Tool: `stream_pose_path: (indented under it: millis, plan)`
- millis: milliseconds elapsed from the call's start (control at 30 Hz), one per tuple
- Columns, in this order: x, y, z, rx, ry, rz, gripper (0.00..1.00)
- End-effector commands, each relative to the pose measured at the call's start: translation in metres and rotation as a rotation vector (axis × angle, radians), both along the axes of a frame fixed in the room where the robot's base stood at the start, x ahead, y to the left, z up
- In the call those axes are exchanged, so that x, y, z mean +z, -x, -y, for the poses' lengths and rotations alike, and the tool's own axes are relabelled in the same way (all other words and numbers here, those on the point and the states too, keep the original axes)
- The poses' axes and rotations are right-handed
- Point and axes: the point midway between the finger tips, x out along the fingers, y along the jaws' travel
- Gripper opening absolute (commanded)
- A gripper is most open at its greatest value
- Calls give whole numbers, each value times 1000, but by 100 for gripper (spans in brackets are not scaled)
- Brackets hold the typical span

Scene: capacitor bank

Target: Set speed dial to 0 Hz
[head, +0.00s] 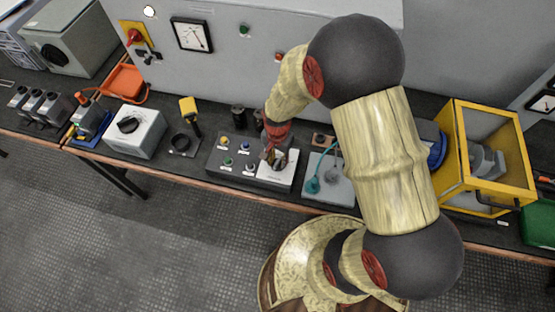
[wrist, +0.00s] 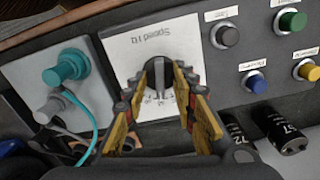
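The speed dial is a round black knob with a grey raised grip (wrist: 159,75) on a white plate (wrist: 122,48) marked "Speed Hz", upside down in the wrist view. Scale marks show along the plate's near edge, too small to read surely. In the head view the white plate (head: 285,178) sits at the right end of a dark panel. My gripper (wrist: 162,68) is at the dial, its yellow-padded fingers apart with the grip between their tips. I cannot tell whether the pads touch it. In the head view my gripper (head: 273,157) partly hides the dial.
A teal connector with cable (wrist: 68,66) lies on the other side. Dark capacitors (wrist: 280,128) stand behind. A yellow-framed box (head: 465,105) stands farther right on the bench.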

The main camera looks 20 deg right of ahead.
Motion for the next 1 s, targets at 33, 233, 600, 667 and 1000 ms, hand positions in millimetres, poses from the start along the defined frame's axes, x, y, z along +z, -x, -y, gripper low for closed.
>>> stream_pose_path:
  millis: [33,233,600,667,1000]
  plan:
    - [0,0,0,0,0,0,27]
    - [0,0,0,0,0,0,25]
    - [0,0,0,0,0,0,4]
    - [0,0,0,0,0,0,1]
    - [0,0,0,1,0,0,0]
